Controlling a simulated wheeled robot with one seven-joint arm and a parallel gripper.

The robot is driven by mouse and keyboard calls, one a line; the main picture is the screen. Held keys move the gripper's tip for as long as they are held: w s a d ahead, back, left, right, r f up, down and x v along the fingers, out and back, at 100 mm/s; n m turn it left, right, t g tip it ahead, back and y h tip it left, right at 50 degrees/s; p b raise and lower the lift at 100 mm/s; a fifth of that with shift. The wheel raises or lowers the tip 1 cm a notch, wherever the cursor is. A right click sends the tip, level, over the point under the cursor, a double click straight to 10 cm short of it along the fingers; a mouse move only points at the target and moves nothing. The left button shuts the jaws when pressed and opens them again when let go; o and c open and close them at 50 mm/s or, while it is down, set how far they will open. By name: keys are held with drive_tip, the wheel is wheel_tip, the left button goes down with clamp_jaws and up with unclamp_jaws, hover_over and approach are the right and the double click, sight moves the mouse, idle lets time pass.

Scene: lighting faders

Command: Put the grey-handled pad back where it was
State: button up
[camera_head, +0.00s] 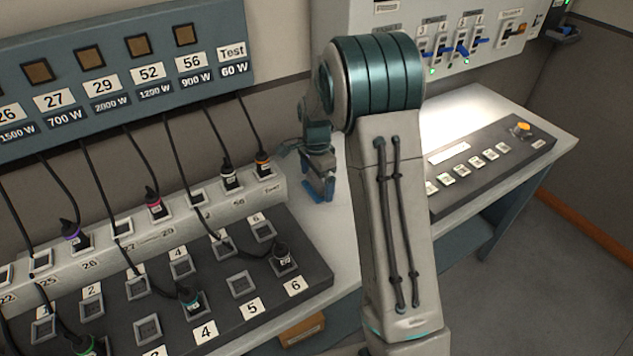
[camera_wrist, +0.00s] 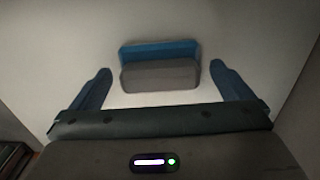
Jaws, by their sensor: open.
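A pad with a grey handle (camera_wrist: 160,76) and a blue body (camera_wrist: 160,52) shows in the wrist view, against a pale surface. My gripper (camera_wrist: 161,70) is open, with one blue finger on each side of the pad and a gap between each finger and the pad. In the head view my gripper (camera_head: 319,186) is over the pale bench top, just right of the socket strip. There I cannot tell the pad apart from the blue fingers.
A socket strip (camera_head: 270,197) with plugged cables and a dark patch panel (camera_head: 310,262) lie to the left. A numbered blue-grey panel (camera_head: 130,70) hangs above. A fader console (camera_head: 495,160) lies on the right. A switch box (camera_head: 440,25) is on the back wall.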

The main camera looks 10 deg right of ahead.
sight(316, 179)
wheel_tip(316, 179, up, 10)
drive_tip(key=shift+f, duration=0.1)
drive_tip(key=s+r+n+t, duration=0.1)
drive_tip(key=s+r+n, duration=0.25)
drive_tip(key=s, duration=0.35)
drive_tip(key=s+r+n, duration=0.3)
drive_tip(key=s+n, duration=0.1)
drive_tip(key=s, duration=0.3)
drive_tip(key=s+f+n+t, duration=0.1)
drive_tip(key=s+n, duration=0.5)
drive_tip(key=s, duration=0.7)
drive_tip(key=shift+s+f+n+t, duration=0.25)
drive_tip(key=shift+f+n+t, duration=0.05)
drive_tip(key=shift+n+t, duration=0.1)
